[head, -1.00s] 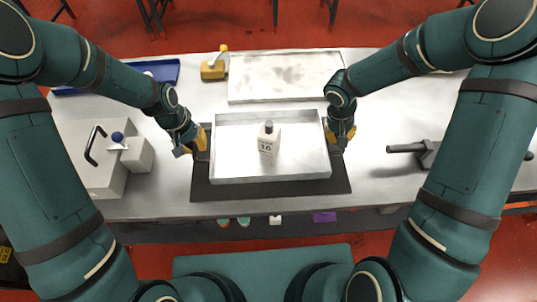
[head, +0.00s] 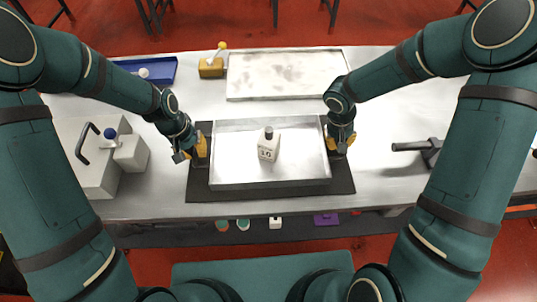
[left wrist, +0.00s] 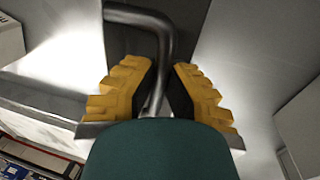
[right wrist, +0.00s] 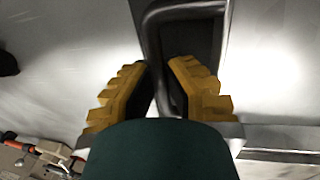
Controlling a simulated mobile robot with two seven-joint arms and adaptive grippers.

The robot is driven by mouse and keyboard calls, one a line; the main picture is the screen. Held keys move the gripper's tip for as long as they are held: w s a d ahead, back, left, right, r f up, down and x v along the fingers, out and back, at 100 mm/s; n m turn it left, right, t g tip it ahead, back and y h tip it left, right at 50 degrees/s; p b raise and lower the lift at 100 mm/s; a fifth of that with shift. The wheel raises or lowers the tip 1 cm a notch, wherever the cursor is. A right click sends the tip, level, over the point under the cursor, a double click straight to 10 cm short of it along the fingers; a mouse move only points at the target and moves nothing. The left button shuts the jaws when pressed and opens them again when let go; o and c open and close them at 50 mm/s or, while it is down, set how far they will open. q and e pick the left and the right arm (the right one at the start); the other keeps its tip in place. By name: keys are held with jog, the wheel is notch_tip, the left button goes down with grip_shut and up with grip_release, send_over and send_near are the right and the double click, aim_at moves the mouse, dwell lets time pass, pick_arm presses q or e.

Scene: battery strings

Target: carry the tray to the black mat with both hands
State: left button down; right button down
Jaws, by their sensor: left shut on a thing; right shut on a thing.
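The silver tray (head: 230,183) is over the black mat (head: 343,182) in the head view, with mat showing on its sides and front. I cannot tell if it touches the mat. A white bottle (head: 268,150) with a dark cap and a number label stands inside the tray, looking slightly tilted. My left gripper (head: 197,150) is shut on the tray's left handle, a dark bar (left wrist: 165,45) between the yellow fingers in the left wrist view. My right gripper (head: 341,142) is shut on the right handle, also a dark bar (right wrist: 155,45) in the right wrist view.
A flat pale tray (head: 285,75) lies behind. A blue tray (head: 160,68) and a yellow block with a knob (head: 211,67) are at the back left. A grey box with a handle (head: 95,165) stands at left. A dark-handled tool (head: 425,150) lies at right.

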pick_arm(q)
jog(key=c, duration=1.1)
grip_release()
jog(key=shift+c, duration=0.2)
pick_arm(e)
jog(key=c, duration=1.1)
grip_release()
jog(key=shift+c, duration=0.2)
jog(key=shift+a+r, duration=0.1)
jog(key=shift+r, duration=0.45)
pick_arm(q)
notch_tip(320, 180, up, 12)
jog(key=a, duration=0.2)
jog(key=shift+a+f, duration=0.15)
pick_arm(e)
notch_tip(320, 180, up, 11)
jog(key=a, duration=0.2)
jog(key=shift+f, duration=0.2)
